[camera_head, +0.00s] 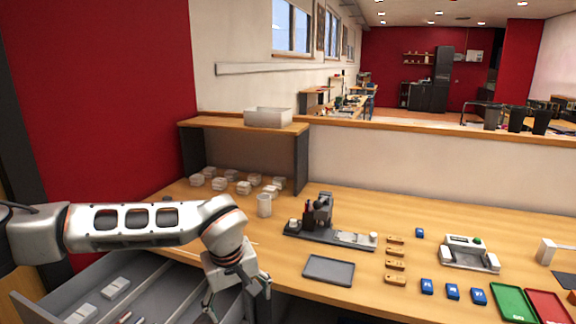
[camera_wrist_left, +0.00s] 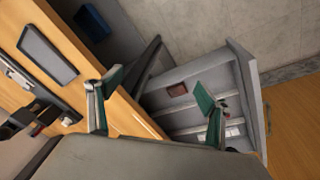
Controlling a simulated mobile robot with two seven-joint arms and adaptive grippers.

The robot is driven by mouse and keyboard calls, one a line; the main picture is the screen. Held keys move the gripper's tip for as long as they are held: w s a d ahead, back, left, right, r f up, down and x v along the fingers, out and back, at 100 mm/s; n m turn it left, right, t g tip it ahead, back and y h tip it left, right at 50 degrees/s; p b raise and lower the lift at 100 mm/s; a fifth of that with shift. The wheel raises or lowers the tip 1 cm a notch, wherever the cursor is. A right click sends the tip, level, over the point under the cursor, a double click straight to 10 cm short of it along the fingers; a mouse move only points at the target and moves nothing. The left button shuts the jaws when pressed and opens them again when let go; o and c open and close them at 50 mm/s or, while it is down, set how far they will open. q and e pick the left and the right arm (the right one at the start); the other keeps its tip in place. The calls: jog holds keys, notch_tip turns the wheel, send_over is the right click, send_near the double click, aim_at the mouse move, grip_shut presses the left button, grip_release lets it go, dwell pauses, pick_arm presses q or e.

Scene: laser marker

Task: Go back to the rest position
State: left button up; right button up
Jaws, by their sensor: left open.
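My left arm reaches in from the left in the head view. My left gripper (camera_head: 238,300) points down at the front edge of the wooden desk (camera_head: 330,205), beside an open grey drawer (camera_head: 165,268). In the left wrist view, the left gripper (camera_wrist_left: 155,108) has its two green-padded fingers spread wide with nothing between them. The drawer also shows in that view (camera_wrist_left: 243,85), with a small brown item (camera_wrist_left: 177,90) inside. My right gripper is not in view.
A dark tray (camera_head: 329,270) lies on the desk near the gripper. A shelf (camera_head: 243,123) stands at the back left.

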pick_arm(q)
jog(key=s+d+f+n+g+h, duration=0.1)
jog(key=s+d+n+g+h, duration=0.2)
jog(key=s+d, duration=0.65)
jog(key=s+d+f+n+g+h, duration=0.1)
jog(key=s+d+f+g+h, duration=0.15)
jog(key=s+d+h, duration=0.45)
jog(key=s+d+r+n+g+h, duration=0.1)
jog(key=s+d+r+n+h, duration=0.4)
jog(key=d+r+n+h, duration=0.35)
jog(key=w+a+r+n+t+h, duration=0.3)
jog(key=w+n+t, duration=0.65)
jog(key=n, duration=0.85)
jog(key=w+a+f+n+t+y, duration=0.4)
jog(key=a+f+n+t+y, duration=0.5)
jog(key=n, duration=0.5)
jog(key=s+a+f+n+y, duration=0.3)
jog(key=a+f+n+y, duration=0.4)
jog(key=a+f+n, duration=0.55)
jog(key=s+a+f+n+g+y, duration=0.1)
jog(key=s+a+f+n, duration=0.1)
jog(key=s+a+f, duration=0.3)
jog(key=s+a+f+n+g+y, duration=0.2)
jog(key=s+a+f, duration=0.3)
jog(key=f, duration=0.4)
jog(key=shift+s+f+n+g, duration=0.25)
jog(key=shift+s+n+g, duration=0.05)
jog(key=shift+s+n, duration=0.3)
